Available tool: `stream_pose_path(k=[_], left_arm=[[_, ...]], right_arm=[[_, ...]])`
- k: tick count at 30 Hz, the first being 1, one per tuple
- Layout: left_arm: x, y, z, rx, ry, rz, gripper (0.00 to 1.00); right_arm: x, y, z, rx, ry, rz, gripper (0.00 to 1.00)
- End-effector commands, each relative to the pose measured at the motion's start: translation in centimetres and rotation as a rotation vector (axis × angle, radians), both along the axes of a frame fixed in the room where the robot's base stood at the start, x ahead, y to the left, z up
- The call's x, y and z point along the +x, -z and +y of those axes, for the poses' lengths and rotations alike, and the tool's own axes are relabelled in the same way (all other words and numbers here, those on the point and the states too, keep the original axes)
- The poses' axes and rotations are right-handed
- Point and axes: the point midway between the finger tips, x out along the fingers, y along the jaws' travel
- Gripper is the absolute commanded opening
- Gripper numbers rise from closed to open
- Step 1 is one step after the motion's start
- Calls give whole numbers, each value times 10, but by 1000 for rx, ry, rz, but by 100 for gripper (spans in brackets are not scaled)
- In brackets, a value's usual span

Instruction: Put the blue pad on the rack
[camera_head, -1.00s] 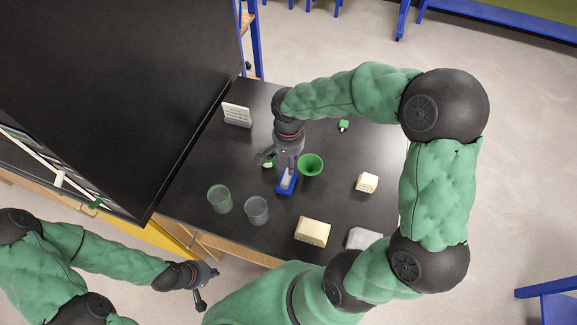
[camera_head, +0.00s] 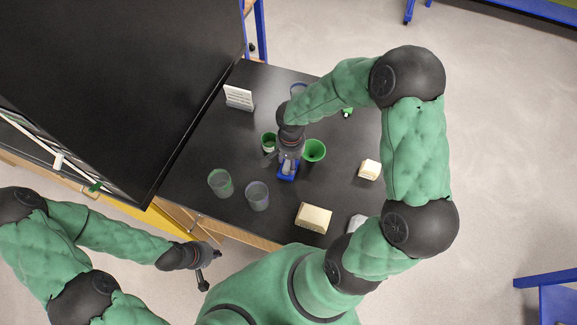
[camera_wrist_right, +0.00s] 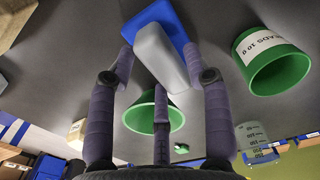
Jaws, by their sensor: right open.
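The blue pad (camera_head: 287,172) lies on the black table below my right gripper. It is a flat blue base with a grey block on top, and it also shows in the right wrist view (camera_wrist_right: 184,25). My right gripper (camera_head: 286,161) is open, its fingers spread on either side of the grey block; whether they touch it I cannot tell. My left gripper (camera_head: 211,267) is off the table's front edge, empty, with its fingers apart. I cannot make out which thing is the rack.
Green cups (camera_head: 314,150) (camera_head: 268,142) stand close to my right gripper. Cream blocks (camera_head: 313,218) (camera_head: 369,169) lie to the right, a white sign (camera_head: 238,97) behind. A tall black panel (camera_head: 110,80) edges the left.

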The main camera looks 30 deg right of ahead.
Motion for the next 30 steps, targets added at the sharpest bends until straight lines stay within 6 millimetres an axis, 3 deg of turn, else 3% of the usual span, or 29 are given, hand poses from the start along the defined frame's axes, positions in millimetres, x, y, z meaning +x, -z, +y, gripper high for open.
stream_pose_path(k=[3, 9, 14, 30], left_arm=[[0, 2, 0, 0, 0, 0, 0], [0, 2, 0, 0, 0, 0, 0], [0, 2, 0, 0, 0, 0, 0], [0, 1, 0, 0, 0, 0, 0]], right_arm=[[-1, 11, 0, 0, -1, 1, 50], [0, 11, 0, 0, 0, 0, 50], [0, 10, 0, 0, 0, 0, 5], [0, 3, 0, -1, -1, -2, 4]])
